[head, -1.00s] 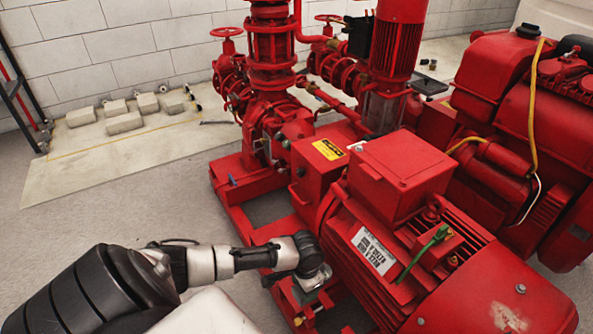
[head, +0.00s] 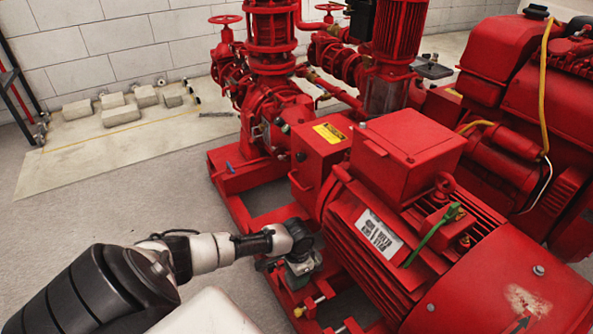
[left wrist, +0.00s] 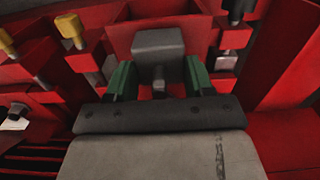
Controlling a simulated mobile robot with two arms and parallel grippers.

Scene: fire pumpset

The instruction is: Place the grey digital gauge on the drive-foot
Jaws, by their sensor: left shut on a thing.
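My left gripper (head: 301,272) is low beside the near left side of the large red motor, over the red base frame. In the left wrist view its green-padded fingers (left wrist: 157,80) are shut on the grey digital gauge (left wrist: 158,44), a grey block with a narrower stem. The gauge is mostly hidden by the gripper in the head view. The red motor foot area (head: 318,300), with a bolt, is just below and beside the gripper; I take it for the drive-foot. I cannot tell whether the gauge touches it. My right gripper is not in view.
The red motor (head: 380,260) with a label and green cable stands close on the right. Red frame rails (head: 235,205) run behind the gripper. In the left wrist view, bolts with yellow (left wrist: 70,30) and black (left wrist: 238,10) tops flank the gauge. The grey floor at left is clear.

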